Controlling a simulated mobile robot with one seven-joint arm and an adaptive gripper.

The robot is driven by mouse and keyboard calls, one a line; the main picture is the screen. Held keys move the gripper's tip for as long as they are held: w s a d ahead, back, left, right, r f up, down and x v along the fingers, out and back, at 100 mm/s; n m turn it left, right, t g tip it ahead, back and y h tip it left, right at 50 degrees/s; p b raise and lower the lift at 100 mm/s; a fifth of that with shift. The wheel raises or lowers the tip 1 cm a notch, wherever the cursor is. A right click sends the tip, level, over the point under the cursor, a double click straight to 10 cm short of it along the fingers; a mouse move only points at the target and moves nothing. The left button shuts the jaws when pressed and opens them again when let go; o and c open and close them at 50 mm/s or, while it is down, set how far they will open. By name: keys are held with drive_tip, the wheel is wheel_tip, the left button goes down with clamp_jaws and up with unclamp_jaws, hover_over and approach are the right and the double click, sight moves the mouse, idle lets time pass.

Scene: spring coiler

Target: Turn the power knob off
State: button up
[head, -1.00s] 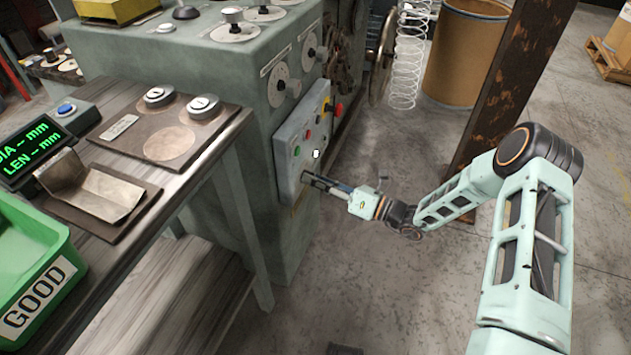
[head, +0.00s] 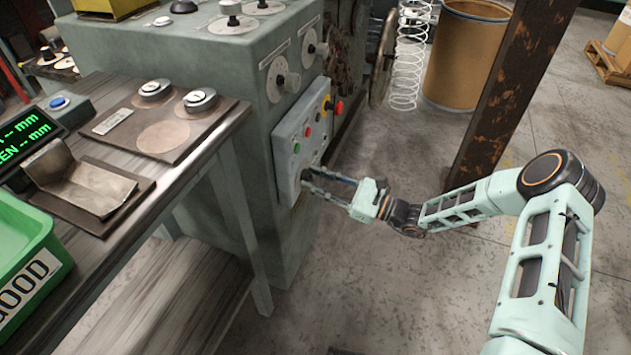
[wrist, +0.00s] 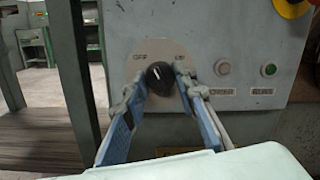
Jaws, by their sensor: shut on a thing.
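The power knob (wrist: 160,77) is a round black knob on a pale plate marked OFF at its left and ON at its right, in the wrist view. A light mark on it appears to point up and slightly left. My gripper (wrist: 161,80) has one blue-padded finger on each side of the knob and is shut on it. In the head view my gripper (head: 309,180) reaches the lower near corner of the grey control panel (head: 288,150); the knob there is mostly hidden by the fingers.
The workbench (head: 222,128) stands left of the machine; open floor lies right.

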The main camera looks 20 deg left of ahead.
drive_tip(key=shift+f+n+g+b, duration=0.1)
drive_tip(key=shift+n+g+b, duration=0.25)
drive_tip(key=shift+n, duration=1.85)
drive_tip(key=o, duration=1.2)
drive_tip(key=shift+c, duration=0.2)
drive_tip(key=d+f, duration=0.1)
drive_tip(key=d, duration=1.1)
drive_tip(key=shift+s+f, duration=0.15)
drive_tip(key=shift+s, duration=0.3)
